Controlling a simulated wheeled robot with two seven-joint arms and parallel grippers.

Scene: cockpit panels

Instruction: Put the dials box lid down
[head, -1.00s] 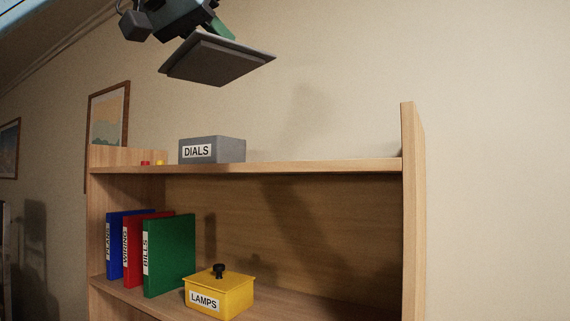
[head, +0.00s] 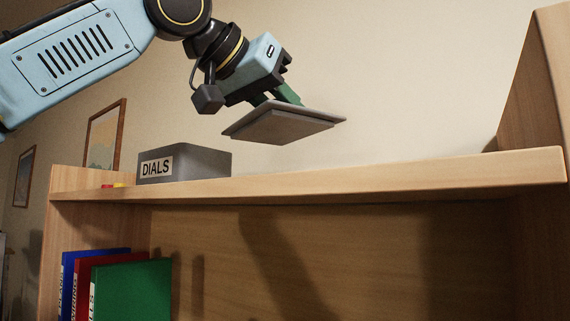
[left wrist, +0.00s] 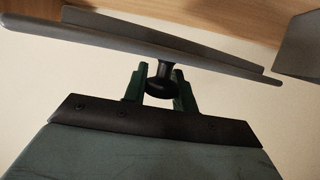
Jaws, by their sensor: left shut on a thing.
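The grey dials box lid (head: 280,124) is held in the air above the top shelf, to the right of the box, tilted in the head view. My left gripper (head: 284,96) is shut on its knob; the black knob (left wrist: 160,80) sits between the green fingers in the left wrist view, with the lid (left wrist: 150,42) beyond. The grey dials box (head: 185,164) stands on the top shelf with its DIALS label facing front. Its inside is hidden from this low angle. A grey corner (left wrist: 302,48) at the right of the left wrist view looks like the box. My right gripper is not in view.
The wooden top shelf (head: 330,188) is clear to the right of the box, up to the tall right side panel (head: 536,100). Small red and yellow things (head: 112,185) lie left of the box. Blue, red and green binders (head: 135,290) stand on the shelf below.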

